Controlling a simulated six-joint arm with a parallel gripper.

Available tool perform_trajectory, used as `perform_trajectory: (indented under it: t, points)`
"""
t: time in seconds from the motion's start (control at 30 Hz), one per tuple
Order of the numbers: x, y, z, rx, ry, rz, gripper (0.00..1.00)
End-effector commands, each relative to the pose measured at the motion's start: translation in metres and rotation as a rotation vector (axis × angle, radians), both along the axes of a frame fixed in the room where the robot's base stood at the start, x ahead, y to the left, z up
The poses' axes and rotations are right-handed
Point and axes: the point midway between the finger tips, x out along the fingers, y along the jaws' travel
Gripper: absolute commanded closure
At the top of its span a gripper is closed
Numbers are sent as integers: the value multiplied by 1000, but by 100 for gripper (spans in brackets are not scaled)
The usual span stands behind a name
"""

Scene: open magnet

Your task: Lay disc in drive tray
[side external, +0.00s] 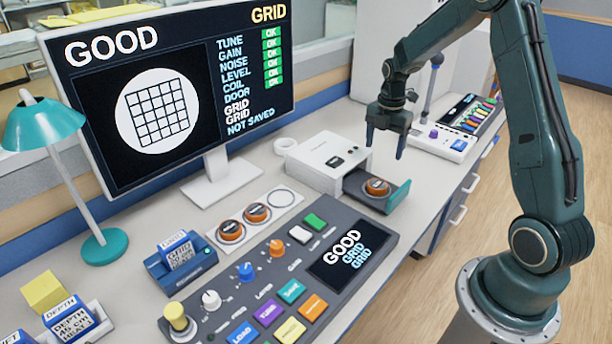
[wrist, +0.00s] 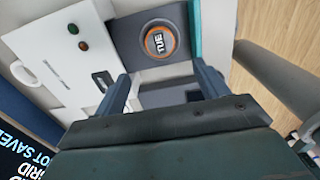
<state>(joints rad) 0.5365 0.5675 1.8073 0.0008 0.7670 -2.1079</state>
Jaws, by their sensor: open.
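An orange-rimmed disc (side external: 377,186) with a dark label lies in the open drive tray (side external: 399,196). The tray sticks out of the white drive box (side external: 322,158) and has a teal front. In the wrist view the disc (wrist: 160,41) reads "TUNE" and lies flat on the grey tray floor, with the teal front (wrist: 195,30) beside it. My gripper (side external: 385,147) is open and empty, above the tray and apart from the disc. In the wrist view its two fingers (wrist: 161,72) are spread, with the disc just beyond their tips.
A white plate (side external: 284,212) holds two similar discs and one empty ring. The console (side external: 290,285) with knobs and buttons fills the front. The monitor (side external: 175,95) shows "GOOD" and "NOT SAVED". A white box with coloured slots (side external: 440,142) stands behind right.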

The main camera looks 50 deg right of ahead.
Motion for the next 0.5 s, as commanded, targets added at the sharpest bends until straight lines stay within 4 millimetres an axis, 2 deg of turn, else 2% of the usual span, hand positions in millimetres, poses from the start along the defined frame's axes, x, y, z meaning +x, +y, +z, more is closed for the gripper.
perform_trajectory:
  t: [0.5]
  points:
    - [0, 3, 4, -3, -5, -11, 27]
